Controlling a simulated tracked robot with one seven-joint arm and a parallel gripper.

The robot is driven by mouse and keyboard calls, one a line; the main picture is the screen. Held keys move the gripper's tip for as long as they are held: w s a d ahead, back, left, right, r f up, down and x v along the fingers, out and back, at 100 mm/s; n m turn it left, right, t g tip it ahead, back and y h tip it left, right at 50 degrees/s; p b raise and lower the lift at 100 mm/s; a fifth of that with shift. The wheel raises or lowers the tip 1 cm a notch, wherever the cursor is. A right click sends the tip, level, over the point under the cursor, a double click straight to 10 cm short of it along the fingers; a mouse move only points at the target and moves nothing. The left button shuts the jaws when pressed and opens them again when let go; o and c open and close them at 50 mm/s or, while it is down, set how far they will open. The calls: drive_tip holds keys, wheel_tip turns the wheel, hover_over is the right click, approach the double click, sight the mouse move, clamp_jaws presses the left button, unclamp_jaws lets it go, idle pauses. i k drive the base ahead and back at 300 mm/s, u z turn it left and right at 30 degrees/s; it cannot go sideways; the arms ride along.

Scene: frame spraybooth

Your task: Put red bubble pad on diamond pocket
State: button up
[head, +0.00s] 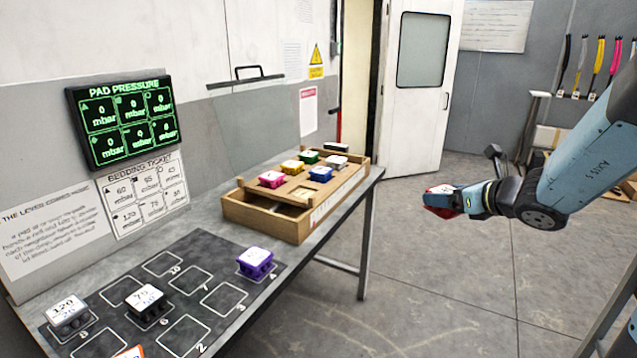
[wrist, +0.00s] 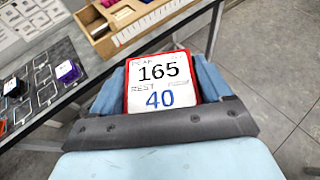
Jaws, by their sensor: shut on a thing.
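My gripper (head: 456,201) is shut on the red bubble pad (head: 436,201), out over open floor to the right of the bench. In the wrist view the red pad (wrist: 161,82) sits between the two blue fingers, its white top label reading 165 and 40. The wooden box (head: 262,217) stands on the bench left of my gripper, with pads of several colours on it. A dark mat (head: 222,322) with outlined pockets lies nearer on the bench. I cannot make out which pocket bears the diamond mark.
A purple pad (head: 255,262), a black pad (head: 146,301) and a grey pad (head: 67,312) stand on the mat, with an orange-edged one cut off below. Several outlined mat pockets are empty. A pressure display (head: 123,118) hangs on the wall behind. The floor beside the bench is clear.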

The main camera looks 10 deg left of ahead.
sight(301, 194)
drive_tip(key=u, duration=0.15)
drive_tip(key=i, duration=0.95)
drive_tip(key=u, duration=1)
